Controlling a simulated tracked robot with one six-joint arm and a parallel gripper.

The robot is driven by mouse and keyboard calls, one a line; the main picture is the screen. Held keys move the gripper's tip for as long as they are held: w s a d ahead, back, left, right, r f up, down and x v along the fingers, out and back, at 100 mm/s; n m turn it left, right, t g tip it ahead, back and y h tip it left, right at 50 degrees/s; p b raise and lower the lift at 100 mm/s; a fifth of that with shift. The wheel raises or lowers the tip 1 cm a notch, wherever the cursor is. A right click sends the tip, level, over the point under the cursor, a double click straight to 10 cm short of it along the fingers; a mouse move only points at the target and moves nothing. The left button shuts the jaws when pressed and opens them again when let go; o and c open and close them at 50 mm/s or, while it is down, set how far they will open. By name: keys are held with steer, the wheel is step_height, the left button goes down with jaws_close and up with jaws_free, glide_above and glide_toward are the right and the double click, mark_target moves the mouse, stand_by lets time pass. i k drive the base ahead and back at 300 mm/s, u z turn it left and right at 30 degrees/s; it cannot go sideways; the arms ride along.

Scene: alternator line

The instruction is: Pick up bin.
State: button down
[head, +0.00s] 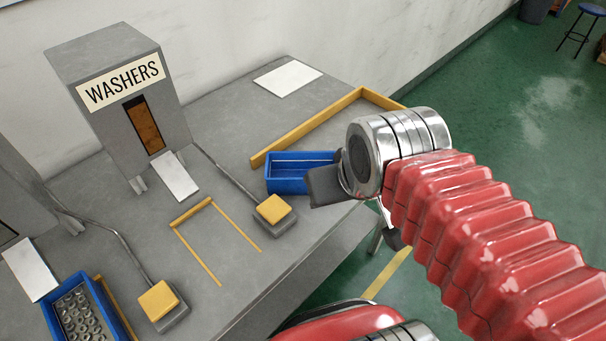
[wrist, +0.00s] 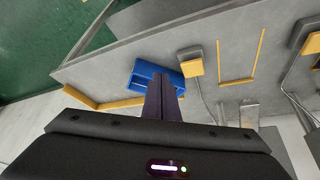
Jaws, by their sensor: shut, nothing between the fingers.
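A blue bin (head: 284,186) stands on the grey bench, inside the corner of a yellow rail; no parts show in it. My gripper (head: 322,186) is at its right end in the head view and covers part of it. In the wrist view the fingers (wrist: 163,84) are together, empty, and overlap the blue bin (wrist: 142,71). I cannot tell whether they touch it. A second blue bin (head: 51,314) with metal parts in it is at the lower left of the head view, partly cut off.
A grey dispenser marked WASHERS (head: 122,100) stands at the back with a white chute. Yellow buttons (head: 273,208) (head: 157,300) sit on the bench. The yellow rail (head: 310,125) borders the bin's area. A yellow-outlined bay (head: 215,235) is empty. Green floor lies beyond the bench edge.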

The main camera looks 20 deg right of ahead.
mark_target(285, 172)
steer(key=u, duration=2.2)
steer(key=k, duration=0.4)
steer(key=u, duration=0.75)
